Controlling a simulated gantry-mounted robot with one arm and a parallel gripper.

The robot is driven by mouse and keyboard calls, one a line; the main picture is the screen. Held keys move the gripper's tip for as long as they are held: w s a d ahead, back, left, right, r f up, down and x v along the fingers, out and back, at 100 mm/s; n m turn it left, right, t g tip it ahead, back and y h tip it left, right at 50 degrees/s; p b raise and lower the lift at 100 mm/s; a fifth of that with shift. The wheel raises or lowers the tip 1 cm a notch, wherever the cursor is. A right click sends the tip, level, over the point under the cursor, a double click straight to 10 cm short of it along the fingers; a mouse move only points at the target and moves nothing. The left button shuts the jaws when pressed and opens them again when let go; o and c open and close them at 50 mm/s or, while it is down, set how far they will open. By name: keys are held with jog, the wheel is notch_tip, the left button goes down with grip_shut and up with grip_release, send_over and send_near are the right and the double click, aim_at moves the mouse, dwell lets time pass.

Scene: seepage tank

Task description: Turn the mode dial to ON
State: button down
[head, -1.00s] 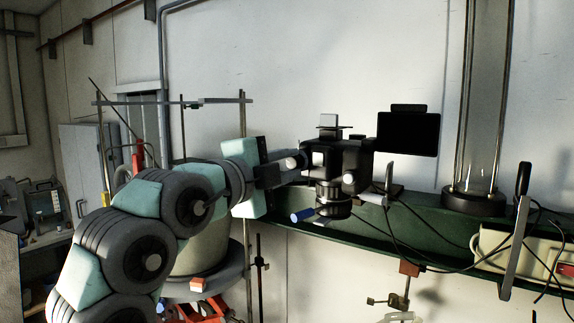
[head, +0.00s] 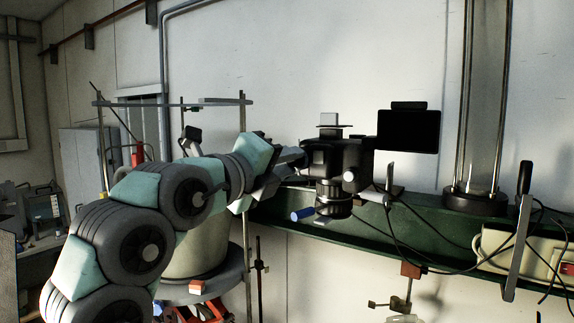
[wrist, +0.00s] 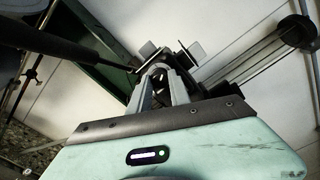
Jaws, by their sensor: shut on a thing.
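The black camera (head: 338,160) is mounted lens-down above the green beam, with a dark monitor (head: 408,130) at its right. My gripper (head: 298,158) reaches in from the left, its fingertips against the camera's left side. In the wrist view my gripper's two pale fingers (wrist: 164,80) close together at the camera body (wrist: 165,54). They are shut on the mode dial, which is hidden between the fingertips. The dial's markings and setting cannot be read. My wrist is rolled to a tilt.
The green beam (head: 430,219) runs under the camera. A blue-tipped lever (head: 302,215) sticks out below left of the lens. A clear column (head: 484,110) stands at right. Cables hang over the beam near a pale power strip (head: 510,248). The wall behind is bare.

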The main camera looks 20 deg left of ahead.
jog(key=shift+m, duration=0.3)
jog(key=m, duration=0.3)
jog(key=shift+m, duration=0.4)
jog(key=shift+m, duration=1)
jog(key=c, duration=1.3)
grip_release()
jog(key=b+v, duration=0.1)
jog(key=v, duration=0.6)
jog(key=shift+b, duration=0.35)
